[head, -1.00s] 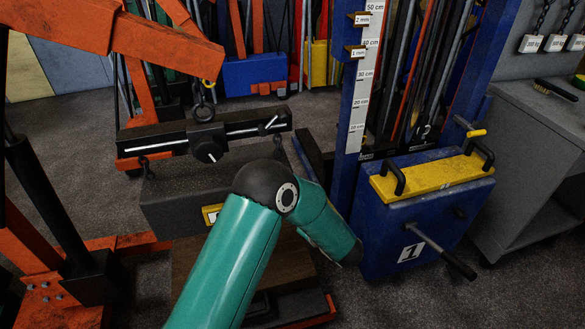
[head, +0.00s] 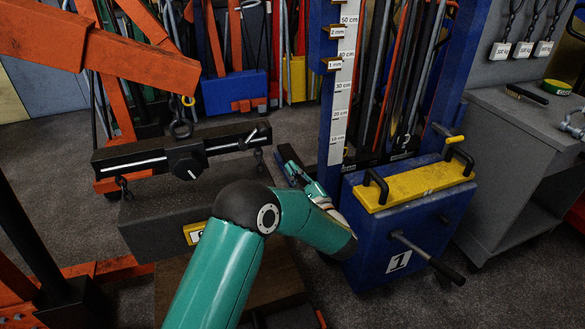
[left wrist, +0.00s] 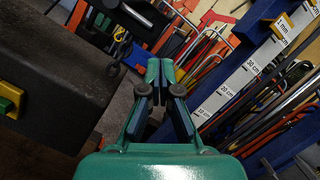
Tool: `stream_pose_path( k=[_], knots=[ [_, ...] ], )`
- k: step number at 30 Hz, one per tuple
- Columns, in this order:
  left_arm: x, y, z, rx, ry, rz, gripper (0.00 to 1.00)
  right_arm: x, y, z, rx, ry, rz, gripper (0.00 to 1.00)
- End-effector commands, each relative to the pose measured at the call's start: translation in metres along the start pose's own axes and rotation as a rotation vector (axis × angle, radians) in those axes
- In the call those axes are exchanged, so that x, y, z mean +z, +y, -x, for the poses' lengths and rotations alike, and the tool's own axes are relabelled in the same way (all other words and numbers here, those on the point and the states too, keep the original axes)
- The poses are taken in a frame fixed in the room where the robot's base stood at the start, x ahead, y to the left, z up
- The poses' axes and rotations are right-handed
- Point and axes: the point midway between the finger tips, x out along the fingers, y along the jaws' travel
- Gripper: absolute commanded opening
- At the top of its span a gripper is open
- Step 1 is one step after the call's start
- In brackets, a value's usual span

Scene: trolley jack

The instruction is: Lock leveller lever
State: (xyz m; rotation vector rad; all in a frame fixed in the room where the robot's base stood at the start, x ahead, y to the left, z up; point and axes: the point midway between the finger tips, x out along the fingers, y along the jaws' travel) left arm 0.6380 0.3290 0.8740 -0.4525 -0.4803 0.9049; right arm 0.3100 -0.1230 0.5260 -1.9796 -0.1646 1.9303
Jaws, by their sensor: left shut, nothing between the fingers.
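The black load leveller (head: 225,143) hangs from the crane hook (head: 181,128) in the head view. It has a round dark knob (head: 187,160) near its middle and a small lever (head: 252,136) near its right end. The lever slants up to the right. My left gripper (head: 287,160) is just right of the leveller's right end, apart from the lever. In the left wrist view the left gripper (left wrist: 160,66) has its fingertips together with nothing between them. A dark end of the leveller (left wrist: 143,14) shows above it there. My right gripper is not in view.
A dark grey load block (head: 150,222) hangs on chains below the leveller. The blue press (head: 362,250) with its yellow top and ruler column (head: 341,85) stands close to the right of my gripper. The orange crane (head: 100,45) fills the left.

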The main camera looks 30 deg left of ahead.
Motion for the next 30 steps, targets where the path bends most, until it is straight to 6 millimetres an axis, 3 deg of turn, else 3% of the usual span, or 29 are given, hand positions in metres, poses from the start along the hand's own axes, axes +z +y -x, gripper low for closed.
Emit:
stream_pose_path(
  k=[12, 19, 30],
  knots=[
    [0.008, -0.001, -0.081, 0.001, -0.002, 0.0, 0.0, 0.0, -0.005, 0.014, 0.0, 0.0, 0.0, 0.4],
    [0.035, 0.0, -0.085, 0.001, 0.001, -0.001, 0.0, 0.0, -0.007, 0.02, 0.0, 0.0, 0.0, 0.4],
    [0.039, 0.001, -0.086, 0.001, 0.0, -0.001, 0.0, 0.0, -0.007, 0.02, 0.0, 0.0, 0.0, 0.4]
  ],
)
